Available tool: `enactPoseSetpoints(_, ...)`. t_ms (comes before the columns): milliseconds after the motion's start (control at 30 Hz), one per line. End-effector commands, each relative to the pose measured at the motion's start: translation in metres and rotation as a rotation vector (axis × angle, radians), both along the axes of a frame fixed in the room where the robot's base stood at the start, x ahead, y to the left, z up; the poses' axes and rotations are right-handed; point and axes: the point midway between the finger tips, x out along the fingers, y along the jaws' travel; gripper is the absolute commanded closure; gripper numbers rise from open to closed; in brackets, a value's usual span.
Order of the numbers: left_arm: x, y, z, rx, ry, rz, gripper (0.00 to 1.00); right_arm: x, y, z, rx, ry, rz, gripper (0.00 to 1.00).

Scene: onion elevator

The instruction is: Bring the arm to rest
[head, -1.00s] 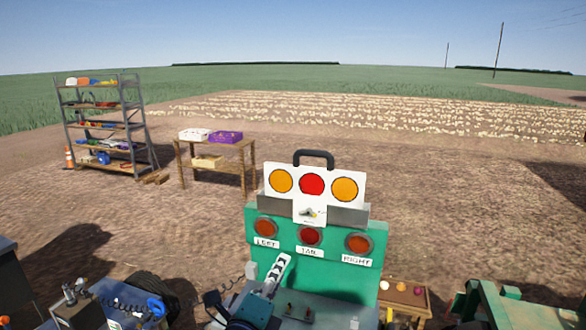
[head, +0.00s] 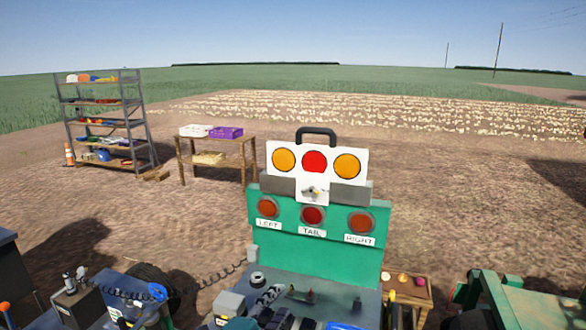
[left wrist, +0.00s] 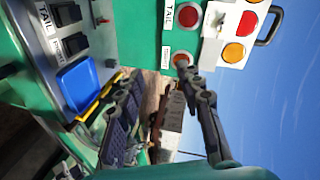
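My left gripper (head: 268,297) is low in the head view, in front of the green panel (head: 315,258) and over its grey desk. In the left wrist view its two dark fingers (left wrist: 158,78) stand apart with nothing between them. The panel carries three red-orange lamps marked LEFT, TAIL and RIGHT. A white board (head: 313,177) with a black handle and orange, red and orange discs stands above it. The board also shows in the left wrist view (left wrist: 241,42). My right gripper is not in view.
Labelled rocker switches (left wrist: 67,14) and a blue tray (left wrist: 79,88) are close to the left gripper. A coiled cable (head: 215,283) runs left of the panel. A small wooden table (head: 412,293) stands to its right. A shelf rack (head: 105,120) and a wooden table (head: 218,160) stand behind.

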Motion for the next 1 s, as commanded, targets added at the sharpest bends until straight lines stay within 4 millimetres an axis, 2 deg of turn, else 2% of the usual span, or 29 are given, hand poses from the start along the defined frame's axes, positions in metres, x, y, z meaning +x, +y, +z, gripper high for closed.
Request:
enactPoseSetpoints(33,-0.006,0.004,-0.029,-0.053,0.067,0.013,0.63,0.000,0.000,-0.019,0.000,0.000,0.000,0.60)
enactPoseSetpoints(267,-0.043,0.036,-0.146,-0.377,0.475,0.214,0.63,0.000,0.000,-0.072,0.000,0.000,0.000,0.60)
enactPoseSetpoints(400,-0.070,0.069,-0.215,-0.577,0.694,0.455,0.63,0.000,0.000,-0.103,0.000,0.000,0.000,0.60)
enactPoseSetpoints(533,-0.096,0.102,-0.269,-0.747,0.823,0.717,0.63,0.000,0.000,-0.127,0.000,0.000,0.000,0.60)
enactPoseSetpoints(600,-0.108,0.118,-0.289,-0.823,0.858,0.842,0.63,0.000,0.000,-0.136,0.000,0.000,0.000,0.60)
enactPoseSetpoints(733,-0.123,0.137,-0.311,-0.921,0.881,1.007,0.63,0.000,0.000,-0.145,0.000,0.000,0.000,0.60)
enactPoseSetpoints(833,-0.128,0.144,-0.316,-0.958,0.883,1.066,0.63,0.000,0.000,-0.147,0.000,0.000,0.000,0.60)
enactPoseSetpoints(1000,-0.129,0.145,-0.316,-0.959,0.883,1.069,0.63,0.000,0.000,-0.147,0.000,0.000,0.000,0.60)
